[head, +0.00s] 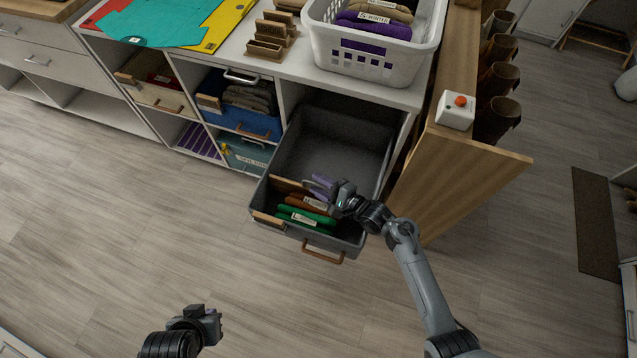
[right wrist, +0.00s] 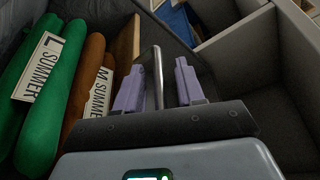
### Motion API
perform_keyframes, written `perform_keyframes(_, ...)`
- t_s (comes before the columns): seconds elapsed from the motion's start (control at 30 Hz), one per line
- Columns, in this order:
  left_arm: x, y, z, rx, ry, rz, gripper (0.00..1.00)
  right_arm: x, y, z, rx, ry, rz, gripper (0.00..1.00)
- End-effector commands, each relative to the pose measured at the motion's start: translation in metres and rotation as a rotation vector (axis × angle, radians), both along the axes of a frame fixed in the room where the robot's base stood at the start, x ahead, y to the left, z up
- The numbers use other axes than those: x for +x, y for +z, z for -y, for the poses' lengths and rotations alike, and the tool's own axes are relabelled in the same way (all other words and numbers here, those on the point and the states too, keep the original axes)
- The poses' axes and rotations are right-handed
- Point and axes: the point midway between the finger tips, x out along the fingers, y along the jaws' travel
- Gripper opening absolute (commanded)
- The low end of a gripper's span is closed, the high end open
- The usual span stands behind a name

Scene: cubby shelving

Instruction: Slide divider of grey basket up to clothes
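The grey basket (head: 332,117) is pulled out of its cubby like a drawer. Folded green and brown clothes (head: 300,217) lie at its front, with size labels; they also show at left in the right wrist view (right wrist: 38,100). The wooden divider (head: 288,185) stands just behind them, and its brown face shows in the wrist view (right wrist: 126,45). My right gripper (head: 322,186) is at the divider's right end. Its purple fingers are apart, with a thin grey bar (right wrist: 157,75) between them and gaps on both sides. My left gripper (head: 207,323) hangs over the floor, away from the basket.
The basket behind the divider is empty. Neighbouring cubbies hold a blue basket (head: 228,116) and a beige one (head: 158,96). A white laundry basket (head: 372,65) stands on the shelf top. A wooden side panel (head: 455,165) with a red-button box (head: 455,110) stands at right.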

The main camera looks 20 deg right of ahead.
Motion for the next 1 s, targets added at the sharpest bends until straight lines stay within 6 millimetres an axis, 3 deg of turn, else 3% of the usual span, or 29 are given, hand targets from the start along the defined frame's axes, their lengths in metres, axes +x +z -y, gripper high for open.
perform_keyframes(0.53, 0.0, 0.038, -0.003, 0.014, -0.009, 0.0, 0.0, -0.067, 0.02, 0.049, -0.001, 0.001, -0.002, 0.38)
perform_keyframes(1.0, 0.0, 0.042, -0.002, 0.007, -0.004, 0.0, 0.0, -0.08, 0.022, 0.059, 0.0, 0.001, -0.001, 0.38)
